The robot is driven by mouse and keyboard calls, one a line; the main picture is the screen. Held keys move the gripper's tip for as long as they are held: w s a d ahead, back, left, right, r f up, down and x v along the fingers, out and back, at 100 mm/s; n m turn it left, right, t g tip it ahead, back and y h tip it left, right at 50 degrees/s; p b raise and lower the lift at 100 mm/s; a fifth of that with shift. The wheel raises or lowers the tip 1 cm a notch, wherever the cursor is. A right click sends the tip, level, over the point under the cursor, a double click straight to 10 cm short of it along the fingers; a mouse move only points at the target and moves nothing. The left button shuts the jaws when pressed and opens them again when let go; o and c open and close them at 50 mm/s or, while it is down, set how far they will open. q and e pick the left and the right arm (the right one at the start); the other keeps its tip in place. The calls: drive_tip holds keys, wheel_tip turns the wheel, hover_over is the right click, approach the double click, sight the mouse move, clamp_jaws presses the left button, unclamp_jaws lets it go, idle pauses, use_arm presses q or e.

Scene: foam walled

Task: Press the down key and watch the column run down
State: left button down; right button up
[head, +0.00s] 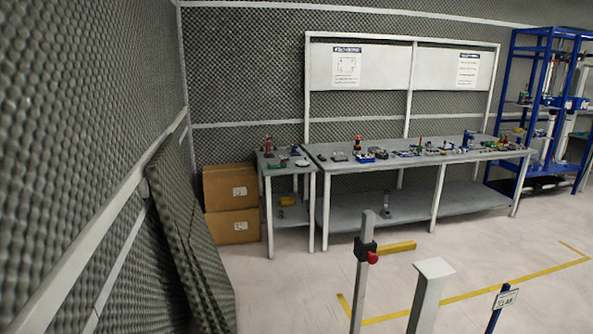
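A slim grey upright column (361,290) stands on the floor at the lower middle of the head view. A black block (366,249) with a red knob (373,258) sits on it a little below its top. I cannot make out a down key or any marking on it. To its right stands a thicker pale post (430,285) with a flat top; its lower part is cut off by the frame edge. Neither of my grippers shows in this view.
A long grey bench (400,163) and a small side table (285,170), both with small parts, stand at the back. Cardboard boxes (232,188), a leaning foam panel (190,240), blue shelving (512,75) and a blue signpost (497,312) surround yellow-marked floor.

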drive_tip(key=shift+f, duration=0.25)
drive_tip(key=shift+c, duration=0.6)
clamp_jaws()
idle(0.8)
